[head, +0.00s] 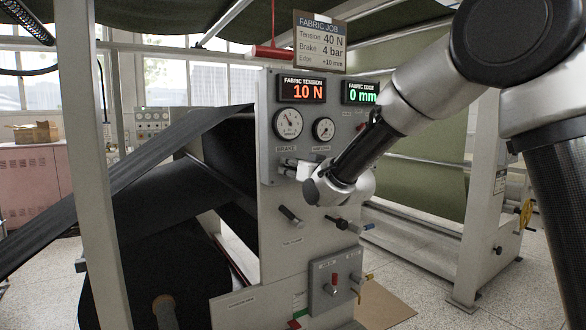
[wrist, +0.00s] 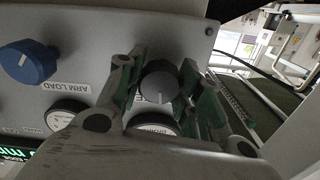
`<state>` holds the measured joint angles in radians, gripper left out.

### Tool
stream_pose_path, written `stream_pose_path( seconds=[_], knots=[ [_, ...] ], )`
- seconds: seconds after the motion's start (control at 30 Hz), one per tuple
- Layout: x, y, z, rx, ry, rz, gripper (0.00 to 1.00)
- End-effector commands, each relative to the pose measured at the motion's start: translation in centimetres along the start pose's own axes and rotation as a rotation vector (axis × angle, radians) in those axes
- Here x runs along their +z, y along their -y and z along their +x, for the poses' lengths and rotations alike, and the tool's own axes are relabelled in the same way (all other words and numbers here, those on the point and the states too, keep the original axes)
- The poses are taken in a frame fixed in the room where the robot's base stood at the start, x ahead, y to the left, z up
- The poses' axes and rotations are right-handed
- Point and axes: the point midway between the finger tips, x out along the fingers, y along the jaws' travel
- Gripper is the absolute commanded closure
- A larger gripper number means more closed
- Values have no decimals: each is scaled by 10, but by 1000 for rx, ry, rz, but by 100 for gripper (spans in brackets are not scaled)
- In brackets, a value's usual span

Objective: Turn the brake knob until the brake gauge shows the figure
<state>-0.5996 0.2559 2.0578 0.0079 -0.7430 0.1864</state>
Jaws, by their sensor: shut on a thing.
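The dark grey brake knob (wrist: 158,85) has a pale pointer line and sits between the green-padded fingers of my gripper (wrist: 160,70) in the wrist view. My gripper is shut on it. In the head view my gripper (head: 287,168) reaches the panel below the brake gauge and hides the knob. The brake gauge (head: 288,124) is a round white dial on the grey panel. Its needle leans to the upper left, but its figures are too small to read. In the wrist view my gripper covers most of this gauge. The job card (head: 320,42) reads Brake 4 bar.
A blue arm-load knob (wrist: 28,62) stands beside the brake knob, with a smaller gauge (head: 323,128) above it on the panel. Displays show fabric tension 10 N (head: 302,90) and fabric edge 0 mm (head: 360,93). A lower control box (head: 335,283) carries levers.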

Motion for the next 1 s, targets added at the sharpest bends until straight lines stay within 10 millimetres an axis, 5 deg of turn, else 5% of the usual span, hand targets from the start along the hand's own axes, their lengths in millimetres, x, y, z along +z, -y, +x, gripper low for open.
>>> stream_pose_path(
  seconds=[1.0],
  knots=[
    [0, 0, 0, 1, 0, 945, 88]
  ],
)
